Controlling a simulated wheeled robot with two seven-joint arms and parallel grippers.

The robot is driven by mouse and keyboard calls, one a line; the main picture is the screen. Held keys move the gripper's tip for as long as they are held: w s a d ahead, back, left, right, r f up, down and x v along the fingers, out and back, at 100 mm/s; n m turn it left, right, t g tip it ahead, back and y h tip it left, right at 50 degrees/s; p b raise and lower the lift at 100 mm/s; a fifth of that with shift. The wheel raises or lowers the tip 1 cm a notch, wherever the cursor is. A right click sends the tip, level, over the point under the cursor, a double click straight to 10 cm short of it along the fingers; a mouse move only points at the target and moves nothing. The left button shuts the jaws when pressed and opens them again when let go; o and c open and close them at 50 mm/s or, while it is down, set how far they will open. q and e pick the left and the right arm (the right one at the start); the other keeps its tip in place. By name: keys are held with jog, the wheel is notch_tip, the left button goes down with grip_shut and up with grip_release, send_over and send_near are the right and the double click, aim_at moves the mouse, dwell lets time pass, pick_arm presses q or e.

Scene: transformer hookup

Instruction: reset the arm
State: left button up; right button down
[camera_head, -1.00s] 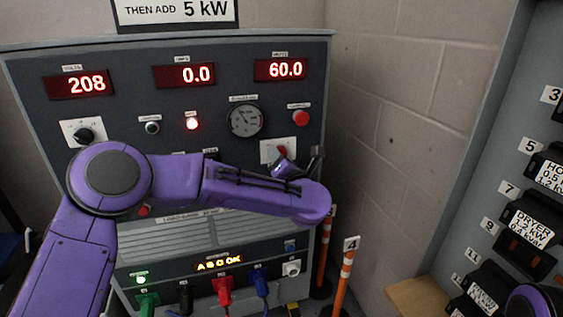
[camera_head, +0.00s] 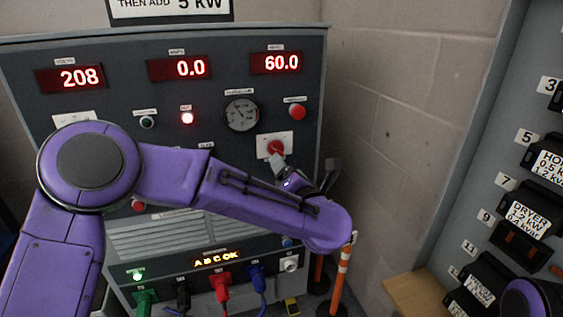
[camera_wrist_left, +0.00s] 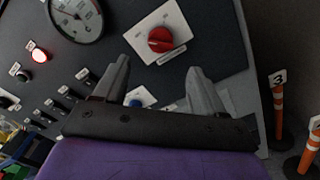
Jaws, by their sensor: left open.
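My left arm, purple, reaches in from the left across the front of a grey control panel (camera_head: 100,48). My left gripper (camera_head: 284,178) is at the panel's right side, just below a red rotary switch (camera_head: 276,148) on a white plate. In the left wrist view the open gripper (camera_wrist_left: 160,88) has its two grey fingers apart with nothing between them. There the red switch (camera_wrist_left: 161,40) sits beyond the fingertips, apart from them. My right gripper is not in view; a purple part of me shows at the lower right corner of the head view.
Red displays read 208, 0.0 and 60.0 (camera_head: 276,63). Coloured plugs (camera_head: 221,287) line the panel's bottom. Orange-striped posts (camera_head: 340,285) stand right of it, before a block wall. A rack of labelled black units (camera_head: 528,215) is at far right.

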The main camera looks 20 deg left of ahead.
pick_arm(q)
jog(key=shift+v, duration=0.9)
